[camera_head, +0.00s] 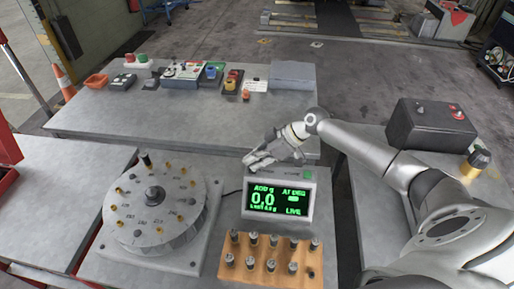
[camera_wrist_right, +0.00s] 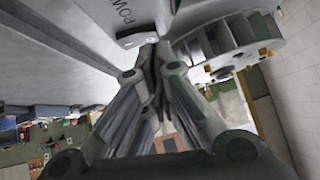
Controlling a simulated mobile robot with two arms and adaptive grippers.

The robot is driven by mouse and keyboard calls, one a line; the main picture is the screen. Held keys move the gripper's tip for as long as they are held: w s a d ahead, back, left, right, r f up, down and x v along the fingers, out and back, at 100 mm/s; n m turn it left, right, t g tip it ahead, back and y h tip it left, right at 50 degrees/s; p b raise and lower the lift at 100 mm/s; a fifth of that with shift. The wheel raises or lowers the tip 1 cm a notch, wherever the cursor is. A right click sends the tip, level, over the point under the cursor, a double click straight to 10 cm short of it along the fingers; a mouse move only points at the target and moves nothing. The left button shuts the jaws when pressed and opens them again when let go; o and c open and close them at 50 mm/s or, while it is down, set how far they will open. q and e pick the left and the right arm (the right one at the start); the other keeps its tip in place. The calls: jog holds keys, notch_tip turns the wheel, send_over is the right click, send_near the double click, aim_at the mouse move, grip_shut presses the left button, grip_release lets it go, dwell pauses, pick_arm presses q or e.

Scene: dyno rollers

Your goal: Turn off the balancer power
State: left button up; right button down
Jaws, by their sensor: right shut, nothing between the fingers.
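The balancer display box (camera_head: 279,215) is grey and stands on the near table. Its screen is lit green, reading "0.0" and "LIVE", with a small green patch (camera_head: 307,174) at its upper right. My right gripper (camera_head: 256,163) is shut and empty, just behind the box's top left in the head view. In the right wrist view its closed fingertips (camera_wrist_right: 152,52) are close to a grey surface with a partly visible "POW" label (camera_wrist_right: 127,14). Contact cannot be told. The power switch itself is not clearly visible. My left gripper is out of view.
A round rotor (camera_head: 155,215) with brass pegs stands left of the box. A wooden block (camera_head: 238,271) with several metal weights lies in front. A back table (camera_head: 110,118) holds control boxes and bins. A dark box (camera_head: 431,125) with a red button stands right.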

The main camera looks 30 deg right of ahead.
jog(key=shift+f, duration=0.25)
jog(key=shift+s+a+f+t+b, duration=0.15)
jog(key=shift+s+f+t+b, duration=0.05)
jog(key=shift+f+t+b, duration=0.15)
jog(key=shift+r, duration=0.1)
jog(key=shift+w, duration=0.15)
